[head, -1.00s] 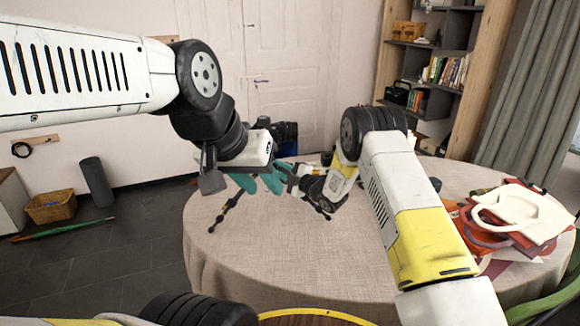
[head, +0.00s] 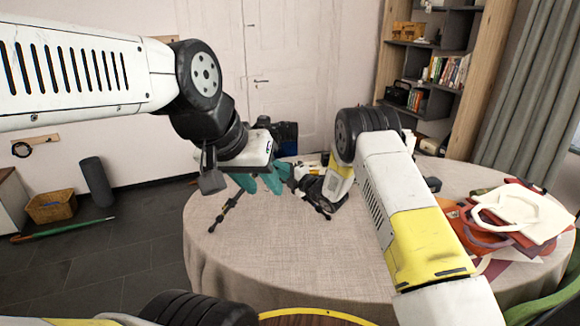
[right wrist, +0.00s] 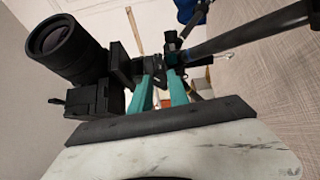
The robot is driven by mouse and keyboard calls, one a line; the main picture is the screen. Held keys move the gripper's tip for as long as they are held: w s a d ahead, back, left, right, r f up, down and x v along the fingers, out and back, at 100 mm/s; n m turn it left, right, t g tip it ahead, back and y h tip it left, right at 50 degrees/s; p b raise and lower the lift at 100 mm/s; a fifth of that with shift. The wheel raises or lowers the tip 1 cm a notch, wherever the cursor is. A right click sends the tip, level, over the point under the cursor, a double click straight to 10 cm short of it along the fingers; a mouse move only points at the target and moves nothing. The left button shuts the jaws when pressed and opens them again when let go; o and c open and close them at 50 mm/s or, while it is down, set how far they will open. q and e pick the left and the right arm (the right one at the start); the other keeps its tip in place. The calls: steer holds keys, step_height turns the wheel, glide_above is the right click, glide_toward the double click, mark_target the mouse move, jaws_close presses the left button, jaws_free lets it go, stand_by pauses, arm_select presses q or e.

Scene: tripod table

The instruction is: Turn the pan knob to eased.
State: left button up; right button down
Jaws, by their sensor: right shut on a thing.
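The tripod stands on the round table, partly hidden by my arms; one dark leg (head: 225,213) shows at the left. My left gripper (head: 260,184) hangs in front of it, its teal fingers apart, with nothing seen between them. In the right wrist view my right gripper (right wrist: 164,82) has its teal fingertips at the black tripod head (right wrist: 128,68), shut on the pan knob, which the fingers mostly hide. A black camera (right wrist: 68,50) with a large lens sits beside the head. The knob's setting cannot be read.
The round table (head: 285,260) has a beige cloth and is clear in front. A bookshelf (head: 437,70) and a door (head: 285,60) stand behind.

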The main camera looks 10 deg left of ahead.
steer(key=c, duration=1.3)
jaws_free()
steer(key=shift+o, duration=0.2)
steer(key=v, duration=0.7)
steer(key=shift+s+d, duration=0.25)
steer(key=shift+d, duration=0.05)
